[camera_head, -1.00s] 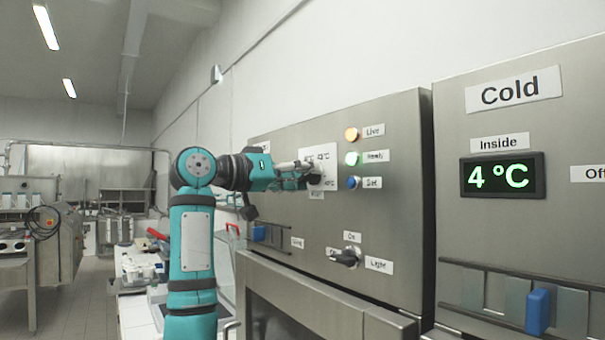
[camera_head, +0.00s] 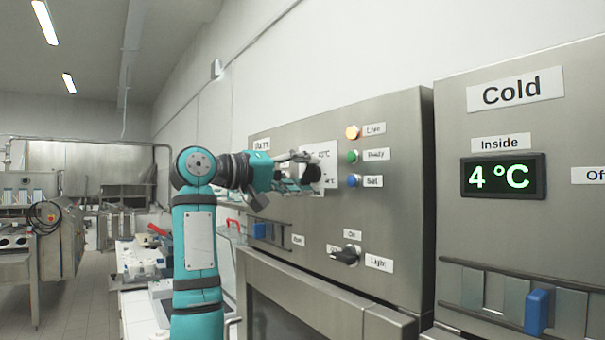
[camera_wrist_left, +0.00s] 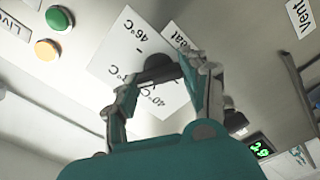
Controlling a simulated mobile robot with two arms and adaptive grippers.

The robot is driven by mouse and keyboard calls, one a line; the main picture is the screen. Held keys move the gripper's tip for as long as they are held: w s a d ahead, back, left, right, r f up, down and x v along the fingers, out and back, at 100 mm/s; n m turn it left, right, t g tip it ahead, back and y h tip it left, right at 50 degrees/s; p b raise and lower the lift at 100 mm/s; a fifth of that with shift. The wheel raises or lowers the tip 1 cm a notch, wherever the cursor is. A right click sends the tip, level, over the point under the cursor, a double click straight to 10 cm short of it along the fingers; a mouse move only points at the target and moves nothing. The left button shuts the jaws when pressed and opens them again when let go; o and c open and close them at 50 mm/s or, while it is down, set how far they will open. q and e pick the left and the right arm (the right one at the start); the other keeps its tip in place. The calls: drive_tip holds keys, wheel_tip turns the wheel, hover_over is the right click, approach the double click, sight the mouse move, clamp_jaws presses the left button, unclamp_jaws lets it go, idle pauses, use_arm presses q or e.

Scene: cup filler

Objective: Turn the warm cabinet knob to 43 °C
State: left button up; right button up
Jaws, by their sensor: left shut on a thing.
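The warm cabinet knob (camera_head: 312,174) is dark and sits on a white dial plate (camera_head: 331,155) on the steel cabinet front. My left gripper (camera_head: 303,172) is at the knob, its fingers shut on it. In the left wrist view the knob (camera_wrist_left: 159,66) shows dark between the two fingertips (camera_wrist_left: 158,78). The dial plate there is turned over, with 46 °C and 40 °C marks legible; the knob's pointer cannot be made out. A small green display (camera_wrist_left: 262,147), seemingly reading 29, is at the lower right. My right gripper is not in view.
Amber (camera_head: 352,132), green (camera_head: 353,157) and blue (camera_head: 354,181) lamps sit right of the dial. A black light switch (camera_head: 345,255) is below. The Cold cabinet (camera_head: 520,220) stands at the right, its display (camera_head: 502,176) reading 4 °C.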

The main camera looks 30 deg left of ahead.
use_arm(q)
drive_tip(key=shift+a, duration=0.1)
idle(0.3)
drive_tip(key=o, duration=1.2)
drive_tip(key=shift+c, duration=0.2)
drive_tip(key=v, duration=1.2)
